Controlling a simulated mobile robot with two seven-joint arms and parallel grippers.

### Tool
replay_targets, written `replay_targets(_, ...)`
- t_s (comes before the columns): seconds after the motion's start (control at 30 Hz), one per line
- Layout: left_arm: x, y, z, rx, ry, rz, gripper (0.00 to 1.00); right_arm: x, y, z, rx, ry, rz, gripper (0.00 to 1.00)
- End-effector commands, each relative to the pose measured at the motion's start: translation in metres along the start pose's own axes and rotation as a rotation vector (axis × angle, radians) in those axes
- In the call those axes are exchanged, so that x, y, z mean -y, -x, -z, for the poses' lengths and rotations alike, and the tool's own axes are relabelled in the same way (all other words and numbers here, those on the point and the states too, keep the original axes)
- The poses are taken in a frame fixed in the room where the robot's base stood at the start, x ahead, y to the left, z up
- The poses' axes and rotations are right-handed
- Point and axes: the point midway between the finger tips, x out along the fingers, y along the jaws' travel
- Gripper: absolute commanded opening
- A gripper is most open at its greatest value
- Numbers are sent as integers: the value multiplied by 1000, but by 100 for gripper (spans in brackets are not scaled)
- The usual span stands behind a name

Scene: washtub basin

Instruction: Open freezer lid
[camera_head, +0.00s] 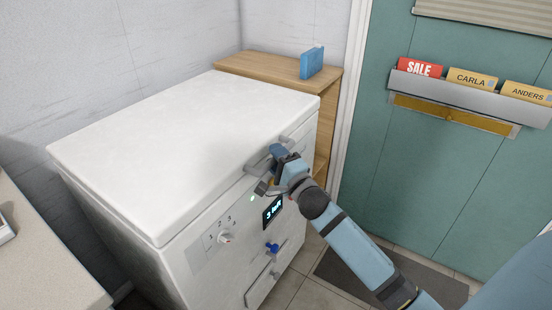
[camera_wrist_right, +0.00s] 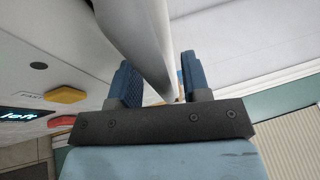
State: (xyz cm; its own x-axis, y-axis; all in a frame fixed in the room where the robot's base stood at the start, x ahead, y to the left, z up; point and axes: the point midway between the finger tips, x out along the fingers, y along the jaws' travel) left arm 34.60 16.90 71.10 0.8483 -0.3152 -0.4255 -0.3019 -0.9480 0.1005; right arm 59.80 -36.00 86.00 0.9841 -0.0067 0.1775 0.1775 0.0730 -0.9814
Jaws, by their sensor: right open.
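The white chest freezer's lid (camera_head: 190,135) lies flat and shut on the freezer body (camera_head: 160,262). A grey bar handle (camera_head: 254,167) runs along the lid's front edge, and part of it is hidden by my gripper. My right gripper (camera_head: 269,168) is at this handle, reaching in from the lower right. In the right wrist view, the handle (camera_wrist_right: 138,38) passes between the two blue fingers of my open gripper (camera_wrist_right: 160,75). The fingers stand apart on either side of it; I cannot tell whether either touches it. My left gripper is not in view.
The freezer front carries a dial (camera_head: 225,237), a lit display (camera_head: 272,212) and a blue knob (camera_head: 272,247). A wooden shelf unit (camera_head: 275,70) with a blue box (camera_head: 312,63) stands behind. A teal door (camera_head: 400,160) is at right. A pale counter edge (camera_head: 45,260) is at left.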

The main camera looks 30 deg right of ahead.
Motion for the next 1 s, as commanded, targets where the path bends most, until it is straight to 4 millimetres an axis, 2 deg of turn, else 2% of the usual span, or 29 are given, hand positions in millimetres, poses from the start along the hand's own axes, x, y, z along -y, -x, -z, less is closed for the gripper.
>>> replay_targets(0.17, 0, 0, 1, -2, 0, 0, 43, 0, 0, 0, 0, 0, 0, 41)
replay_targets(0.33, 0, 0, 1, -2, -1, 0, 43, 0, 0, 0, 0, 0, 0, 2)
replay_targets(0.37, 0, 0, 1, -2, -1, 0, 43, 0, 0, 0, 0, 0, 0, 0)
replay_targets(0.67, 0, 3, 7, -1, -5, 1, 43, 5, -1, 0, 0, 4, -8, 0)
replay_targets(0.9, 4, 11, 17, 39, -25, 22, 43, 30, -10, -2, 1, 29, -64, 0)
replay_targets(1.0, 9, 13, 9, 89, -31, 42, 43, 45, -17, -2, 1, 47, -105, 0)
